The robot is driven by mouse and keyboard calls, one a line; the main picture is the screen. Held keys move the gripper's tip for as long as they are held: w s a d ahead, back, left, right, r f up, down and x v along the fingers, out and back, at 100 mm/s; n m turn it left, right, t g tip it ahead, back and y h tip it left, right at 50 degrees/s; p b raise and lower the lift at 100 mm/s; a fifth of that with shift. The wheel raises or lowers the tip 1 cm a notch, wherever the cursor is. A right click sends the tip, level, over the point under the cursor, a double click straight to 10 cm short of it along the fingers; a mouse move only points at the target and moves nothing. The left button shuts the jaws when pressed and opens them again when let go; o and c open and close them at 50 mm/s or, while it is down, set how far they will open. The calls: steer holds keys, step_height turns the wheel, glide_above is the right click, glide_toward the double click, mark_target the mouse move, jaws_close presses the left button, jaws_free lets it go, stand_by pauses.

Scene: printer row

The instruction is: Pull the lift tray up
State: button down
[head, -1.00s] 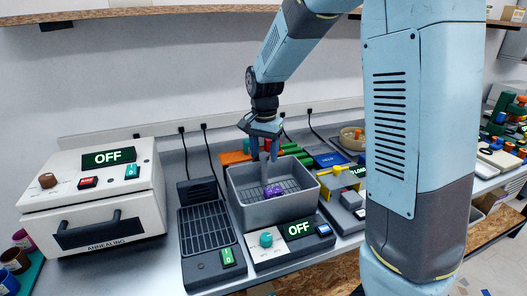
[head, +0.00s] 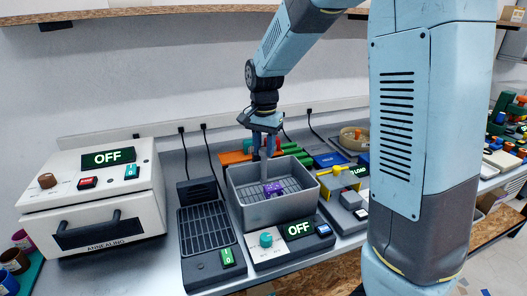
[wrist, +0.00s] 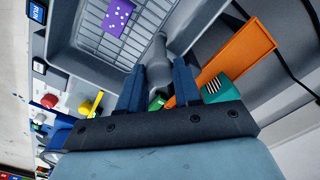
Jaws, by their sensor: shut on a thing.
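The lift tray is a grey wire-mesh tray (head: 295,184) inside a grey open tub (head: 283,212), with an upright grey handle (head: 263,170). My gripper (head: 265,154) points down over the tub's back left part and is shut on the upper part of the handle. In the wrist view the mesh tray (wrist: 92,28) is at top left and the handle (wrist: 157,62) runs between the two blue fingers of my gripper (wrist: 158,85). A purple piece with pale dots (head: 273,189) lies on the mesh; it also shows in the wrist view (wrist: 118,18).
A control box (head: 290,242) reading OFF, with a teal knob, is at the tub's front. A dark grated unit (head: 205,228) stands left, a white annealing oven (head: 95,195) farther left. A grey and yellow device (head: 345,190) is close on the right. Orange and green pieces (head: 238,156) lie behind.

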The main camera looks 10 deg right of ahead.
step_height(320, 180, up, 5)
steer(key=shift+w+r, duration=0.1)
steer(key=shift+r, duration=0.1)
steer(key=c, duration=0.8)
jaws_free()
step_height(320, 180, up, 14)
steer(key=shift+f, duration=0.2)
steer(key=s+d+f+n+t, duration=0.2)
steer(key=s+d, duration=0.2)
steer(key=s, duration=0.4)
steer(key=s+d+f+n+t, duration=0.1)
steer(key=s+d, duration=0.3)
steer(key=s, duration=0.4)
steer(key=s+d+f+n+t, duration=0.2)
steer(key=s+d+f+n, duration=0.1)
steer(key=s, duration=0.5)
steer(key=shift+s+d+f+n+t, duration=0.1)
steer(key=shift+s+d+n+t, duration=0.1)
steer(key=shift+d, duration=0.2)
steer(key=shift+s+d+f+n+t, duration=0.1)
steer(key=shift+d+n, duration=0.1)
steer(key=shift+d, duration=0.2)
